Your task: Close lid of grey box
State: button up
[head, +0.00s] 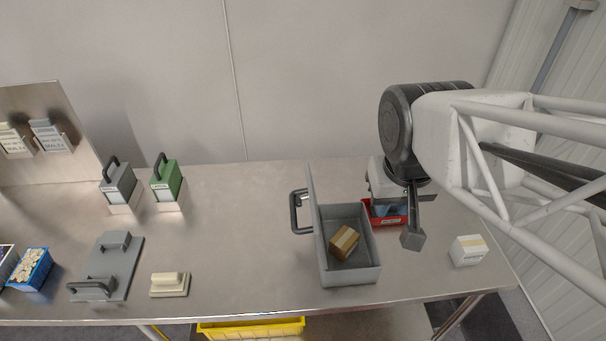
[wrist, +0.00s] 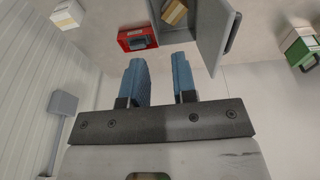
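The grey box (head: 350,277) stands at the right of the table with its lid (head: 316,220) raised upright on its left side. The lid's dark handle (head: 296,212) points left. A brown parcel (head: 344,242) lies inside the box. In the wrist view the lid (wrist: 213,38) and the parcel (wrist: 174,12) show beyond the fingers. My gripper (wrist: 158,64) is open and empty, its blue fingers apart. In the head view my gripper (head: 389,209) is partly hidden by my arm, beyond and right of the box, apart from the lid.
A red box (head: 393,219) is right of the grey box, close to my gripper, and a white box (head: 467,250) is farther right. Green (head: 166,181) and grey (head: 118,186) handled cases stand at the left back. The table between them and the lid is clear.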

jog(key=w+a, duration=0.2)
jog(key=w+a+f+g+h, duration=0.1)
jog(key=w+a, duration=0.1)
jog(key=w, duration=0.1)
jog(key=w+a+f+g+h, duration=0.1)
jog(key=w+a, duration=0.2)
jog(key=shift+w+f, duration=0.1)
grip_shut()
jog(key=w+a+f+h, duration=0.1)
jog(key=w+a+f, duration=0.1)
jog(key=a, duration=0.3)
jog(key=w+a+f+h, duration=0.1)
jog(key=w+a+f, duration=0.1)
jog(key=w+a, duration=0.2)
jog(key=shift+w+a+f+h, duration=0.3)
jog(key=shift+a+h, duration=0.1)
jog(key=shift+a, duration=0.55)
